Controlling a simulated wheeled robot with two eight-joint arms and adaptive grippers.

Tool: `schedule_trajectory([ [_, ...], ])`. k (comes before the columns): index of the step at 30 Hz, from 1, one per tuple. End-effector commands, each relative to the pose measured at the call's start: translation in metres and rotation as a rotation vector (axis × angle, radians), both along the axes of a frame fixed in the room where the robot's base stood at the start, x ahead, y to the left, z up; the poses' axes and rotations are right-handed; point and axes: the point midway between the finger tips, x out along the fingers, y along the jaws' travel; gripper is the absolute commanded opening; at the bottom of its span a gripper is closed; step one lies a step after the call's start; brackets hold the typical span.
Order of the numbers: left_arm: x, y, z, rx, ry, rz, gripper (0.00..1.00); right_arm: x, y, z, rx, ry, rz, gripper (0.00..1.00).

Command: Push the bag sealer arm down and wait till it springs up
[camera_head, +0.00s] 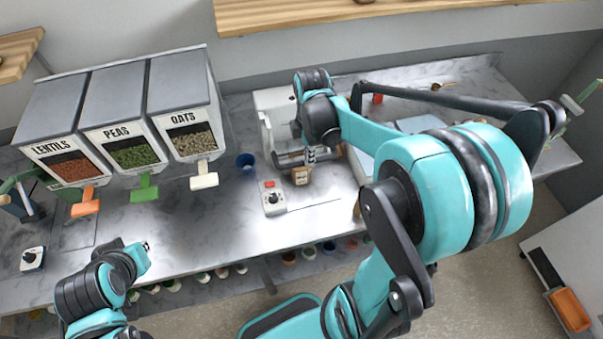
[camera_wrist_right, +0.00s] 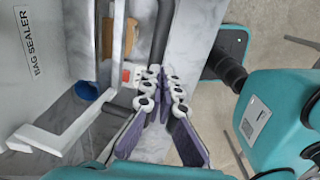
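The bag sealer (camera_head: 272,100) is a white machine on the back counter in the head view. Its labelled body (camera_wrist_right: 30,75) fills the left of the right wrist view. A white side arm (camera_wrist_right: 62,135) of the sealer reaches out from the body, and a dark bar (camera_head: 290,159) shows at its front. My right gripper (camera_head: 310,156) points down at this bar. In the right wrist view, its fingertips (camera_wrist_right: 163,85) are close together. I cannot tell whether they touch the bar. My left gripper (camera_head: 142,252) is low at the left, apart from the sealer; its fingers are unclear.
A blue cup (camera_head: 245,163) and a white box with a red button (camera_head: 272,198) stand near the sealer. A small brown item (camera_head: 300,176) is under the right gripper. Lentils, peas and oats dispensers (camera_head: 137,105) stand at the left. The counter before them is largely clear.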

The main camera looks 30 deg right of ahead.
Motion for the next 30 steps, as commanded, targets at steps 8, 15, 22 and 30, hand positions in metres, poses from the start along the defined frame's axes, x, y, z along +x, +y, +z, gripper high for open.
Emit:
schedule_trajectory([
  [8,0.000,0.000,-0.011,0.000,0.000,0.000,0.00,0.003,-0.001,-0.012,0.000,0.001,0.000,0.00],
  [15,0.000,0.000,-0.013,0.000,0.000,0.000,0.00,0.004,-0.001,-0.015,0.000,0.000,0.000,0.00],
  [22,0.000,0.000,0.002,0.000,0.000,0.000,0.00,0.004,-0.001,0.004,0.000,0.000,0.000,0.00],
  [30,0.000,0.000,0.025,0.000,0.000,0.000,0.00,0.005,-0.001,0.033,0.000,0.000,0.000,0.00],
])
